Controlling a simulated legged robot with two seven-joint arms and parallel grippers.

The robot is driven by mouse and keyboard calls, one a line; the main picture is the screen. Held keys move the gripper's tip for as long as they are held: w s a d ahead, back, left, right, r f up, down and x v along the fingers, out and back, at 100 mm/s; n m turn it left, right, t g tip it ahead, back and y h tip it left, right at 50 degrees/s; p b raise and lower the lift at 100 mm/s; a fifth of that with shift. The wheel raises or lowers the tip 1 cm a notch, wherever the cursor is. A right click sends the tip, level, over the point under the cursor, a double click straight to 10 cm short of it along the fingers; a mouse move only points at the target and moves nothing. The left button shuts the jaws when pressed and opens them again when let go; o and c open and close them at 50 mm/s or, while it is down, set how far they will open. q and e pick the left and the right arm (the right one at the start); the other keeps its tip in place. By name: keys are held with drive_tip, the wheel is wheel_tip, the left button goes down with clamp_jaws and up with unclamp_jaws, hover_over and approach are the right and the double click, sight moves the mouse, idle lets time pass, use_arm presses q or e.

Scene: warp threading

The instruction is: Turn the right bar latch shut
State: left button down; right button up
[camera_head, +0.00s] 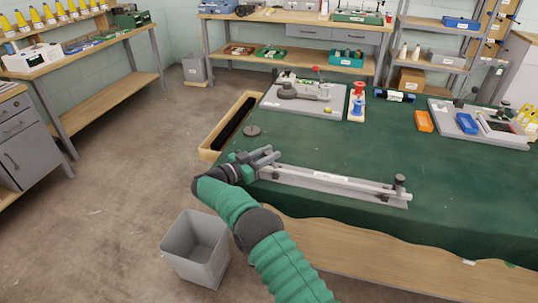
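A long grey bar fixture (330,187) with a pale bar and a white label lies near the front edge of the green table. At its right end stands a dark post with a round knob (399,183), which looks like a latch; its exact turn is too small to tell. My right gripper (270,155) is at the opposite, left end of the fixture, far from that knob. Its two grey fingers look spread apart, with nothing visible between them. The gripper and wrist partly hide the fixture's left end. My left gripper is out of view.
The green table (350,145) is clear behind the fixture. A dark disc (252,130) lies near its left edge, beside a wooden trough (230,125). Grey fixture plates (325,105), spools (357,102) and an orange box (424,121) stand farther back. A grey bin (194,249) stands on the floor.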

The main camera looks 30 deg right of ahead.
drive_tip(key=o, duration=0.4)
drive_tip(key=shift+a, duration=0.15)
drive_tip(key=a, duration=0.5)
drive_tip(key=s+a+p, duration=0.1)
drive_tip(key=a, duration=1)
drive_tip(key=shift+s+a, duration=0.35)
drive_tip(key=shift+a, duration=0.05)
